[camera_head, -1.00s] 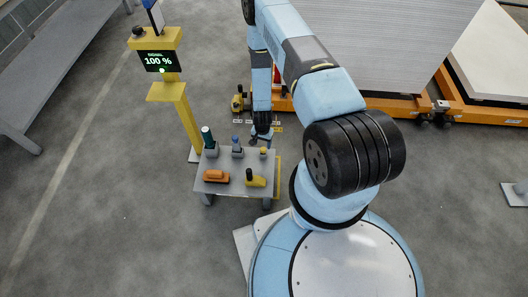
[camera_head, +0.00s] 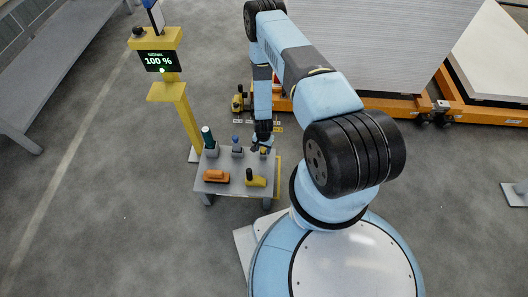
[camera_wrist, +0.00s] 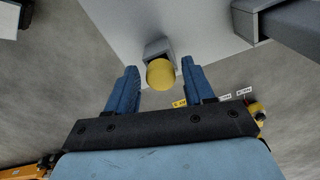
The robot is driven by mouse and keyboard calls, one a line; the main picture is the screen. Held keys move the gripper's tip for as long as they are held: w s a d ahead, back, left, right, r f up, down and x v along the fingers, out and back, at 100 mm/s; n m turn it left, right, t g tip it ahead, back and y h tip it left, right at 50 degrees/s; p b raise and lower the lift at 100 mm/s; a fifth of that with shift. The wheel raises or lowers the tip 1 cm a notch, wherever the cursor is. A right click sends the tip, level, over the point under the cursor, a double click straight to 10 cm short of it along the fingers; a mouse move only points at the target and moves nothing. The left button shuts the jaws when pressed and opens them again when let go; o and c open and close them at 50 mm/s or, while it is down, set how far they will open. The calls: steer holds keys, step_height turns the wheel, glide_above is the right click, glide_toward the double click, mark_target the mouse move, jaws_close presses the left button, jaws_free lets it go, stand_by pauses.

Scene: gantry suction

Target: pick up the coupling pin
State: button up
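A piece with a round yellow top (camera_wrist: 161,74) stands in a small grey holder (camera_wrist: 157,47) in the wrist view; I take it for the coupling pin. In the head view the yellow top (camera_head: 264,151) is at the back right corner of the small grey table, partly hidden by my gripper. My gripper (camera_wrist: 159,70) is open, its two blue fingers on either side of the yellow top, with a gap at each side. In the head view my gripper (camera_head: 262,142) is right at this corner, pointing down. How far the fingers reach down beside the piece cannot be told.
On the grey table (camera_head: 231,188) are a dark green cylinder (camera_head: 208,137), a blue-topped piece (camera_head: 236,144), an orange block (camera_head: 215,176) and a yellow tool-like piece (camera_head: 255,178). A yellow post (camera_head: 187,118) with a screen stands behind left. An orange-framed panel cart (camera_head: 390,104) is at the back.

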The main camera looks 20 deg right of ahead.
steer(key=c, duration=0.9)
